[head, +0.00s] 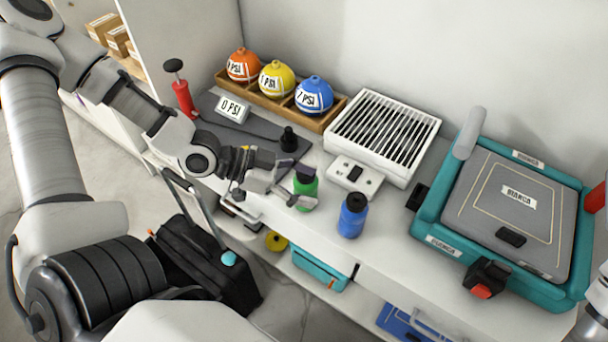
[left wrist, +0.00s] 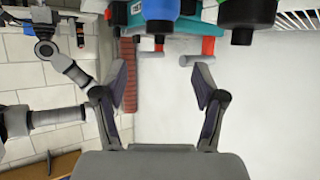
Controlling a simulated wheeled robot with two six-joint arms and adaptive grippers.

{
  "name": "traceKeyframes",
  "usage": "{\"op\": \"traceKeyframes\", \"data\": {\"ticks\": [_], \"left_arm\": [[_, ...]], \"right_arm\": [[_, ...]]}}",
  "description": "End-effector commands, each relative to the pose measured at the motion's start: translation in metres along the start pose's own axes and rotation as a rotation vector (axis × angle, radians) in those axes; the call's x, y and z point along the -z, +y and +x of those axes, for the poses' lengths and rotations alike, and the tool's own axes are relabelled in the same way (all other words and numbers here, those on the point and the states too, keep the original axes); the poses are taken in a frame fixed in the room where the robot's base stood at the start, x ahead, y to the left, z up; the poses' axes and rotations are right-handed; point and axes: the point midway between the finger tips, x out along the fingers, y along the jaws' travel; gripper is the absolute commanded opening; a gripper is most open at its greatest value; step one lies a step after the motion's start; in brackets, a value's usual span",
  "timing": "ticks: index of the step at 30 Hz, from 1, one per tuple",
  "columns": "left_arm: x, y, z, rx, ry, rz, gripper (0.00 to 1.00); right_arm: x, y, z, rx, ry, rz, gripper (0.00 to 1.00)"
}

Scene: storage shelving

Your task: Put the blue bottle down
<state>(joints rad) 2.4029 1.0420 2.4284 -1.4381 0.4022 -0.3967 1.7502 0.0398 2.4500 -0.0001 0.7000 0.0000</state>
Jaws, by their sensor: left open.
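The blue bottle (head: 352,219), with a black cap, stands upright on the white counter (head: 386,246). It also shows cut off at the top of the left wrist view (left wrist: 160,9). My left gripper (head: 284,186) is open and empty, to the left of the blue bottle and apart from it. A green bottle (head: 306,188) with a black cap stands close by the fingers in the head view, partly covered by one. In the left wrist view (left wrist: 158,82) the space between the fingers is clear. My right gripper does not show clearly in either view.
A white box with a slatted top (head: 384,133) and a small panel (head: 353,178) stand behind the bottles. A teal case (head: 428,239) is to the right. Three labelled balls sit in a wooden tray (head: 327,117) at the back. Clear counter lies right of the blue bottle.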

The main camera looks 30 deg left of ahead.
Motion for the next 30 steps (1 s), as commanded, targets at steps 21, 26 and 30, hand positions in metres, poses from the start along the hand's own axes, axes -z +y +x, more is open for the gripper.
{"op": "traceKeyframes", "data": {"ticks": [21,26,30], "left_arm": [[-0.217,0.095,0.023,0.426,-0.902,-0.905,0.70],[-0.244,0.112,0.010,0.576,-1.010,-0.940,0.70],[-0.245,0.111,0.009,0.588,-1.013,-0.945,0.70]], "right_arm": [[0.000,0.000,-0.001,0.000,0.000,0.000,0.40],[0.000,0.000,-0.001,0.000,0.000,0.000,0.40],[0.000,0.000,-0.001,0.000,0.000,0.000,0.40]]}}
